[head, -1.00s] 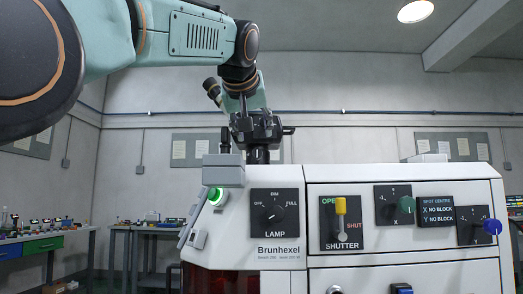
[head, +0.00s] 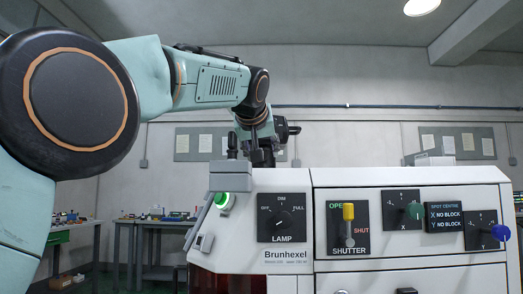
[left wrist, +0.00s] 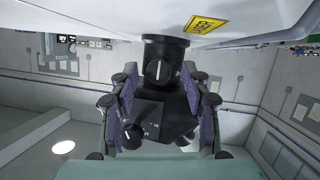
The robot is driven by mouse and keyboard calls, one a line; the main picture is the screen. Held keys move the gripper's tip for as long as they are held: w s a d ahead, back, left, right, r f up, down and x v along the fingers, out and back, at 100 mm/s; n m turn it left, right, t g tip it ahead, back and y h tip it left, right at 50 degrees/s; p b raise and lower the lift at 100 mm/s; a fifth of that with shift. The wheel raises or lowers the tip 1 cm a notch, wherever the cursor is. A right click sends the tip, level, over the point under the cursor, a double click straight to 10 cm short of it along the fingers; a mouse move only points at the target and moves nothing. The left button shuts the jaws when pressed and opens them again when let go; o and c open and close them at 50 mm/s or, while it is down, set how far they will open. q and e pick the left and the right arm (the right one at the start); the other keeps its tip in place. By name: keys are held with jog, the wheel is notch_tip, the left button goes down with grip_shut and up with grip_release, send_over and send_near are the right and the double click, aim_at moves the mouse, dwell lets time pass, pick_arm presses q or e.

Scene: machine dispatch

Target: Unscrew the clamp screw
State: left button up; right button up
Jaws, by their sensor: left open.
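My left gripper (left wrist: 163,92) is open in the left wrist view. Its two purple-padded fingers stand on either side of a black fitting (left wrist: 160,112), and I cannot tell whether they touch it. The fitting has a short black cylinder (left wrist: 160,70) with a pale line at its top and dark knobs low on its left. I cannot tell which part is the clamp screw. In the head view the end of my left arm is at the black fitting (head: 259,157) on the machine top, and the gripper is hard to separate from it. My right gripper is out of view.
The white machine (head: 350,282) fills the lower right of the head view. Its front carries a lamp dial (head: 282,217), a yellow-topped shutter lever (head: 348,212) and green and blue knobs. A green-lit button (head: 222,199) is at its left corner. Benches (head: 150,224) stand behind.

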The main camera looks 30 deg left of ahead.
pick_arm(q)
jog(key=shift+d, duration=0.1)
jog(key=shift+c, duration=0.8)
jog(key=shift+w, duration=0.1)
jog(key=c, duration=0.3)
grip_shut()
jog(key=shift+a+f+n+t+h+b, duration=0.1)
jog(key=shift+a+n+t+h+b, duration=0.1)
jog(key=shift+n+t+h+b, duration=0.6)
jog(key=shift+a+n+h+b, duration=0.1)
jog(key=shift+n+h+b, duration=0.35)
jog(key=shift+n, duration=1.05)
jog(key=shift+t, duration=0.3)
